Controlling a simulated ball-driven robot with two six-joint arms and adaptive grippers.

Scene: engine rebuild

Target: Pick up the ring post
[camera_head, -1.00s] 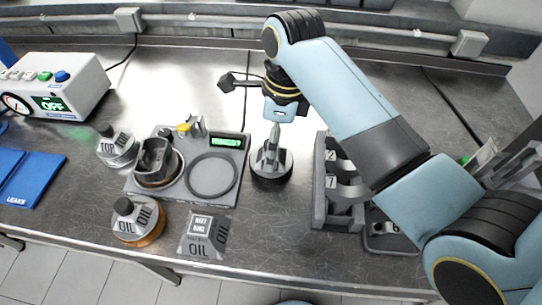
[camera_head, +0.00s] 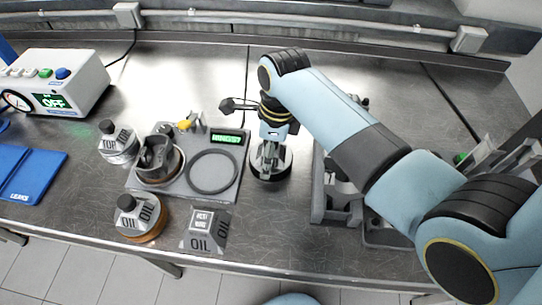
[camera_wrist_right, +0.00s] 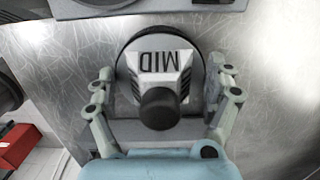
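The ring post (camera_wrist_right: 163,68) is a grey tapered block marked MID with a black round knob, standing on a dark round base. In the head view its dark base (camera_head: 270,176) is on the bench, right of the grey ring station (camera_head: 176,194). My right gripper (camera_head: 270,156) is pointing down over it and hides most of it. In the right wrist view the fingers of my right gripper (camera_wrist_right: 160,88) stand apart, one on each side of the post; I see no firm grip. My left gripper is not in view.
A TOP post (camera_head: 119,146) and an OIL post (camera_head: 141,217) stand left of the station. A small OIL block (camera_head: 206,230) sits in front. A grey numbered rack (camera_head: 328,207) stands close right of my right gripper. A tester box (camera_head: 65,84) is far left.

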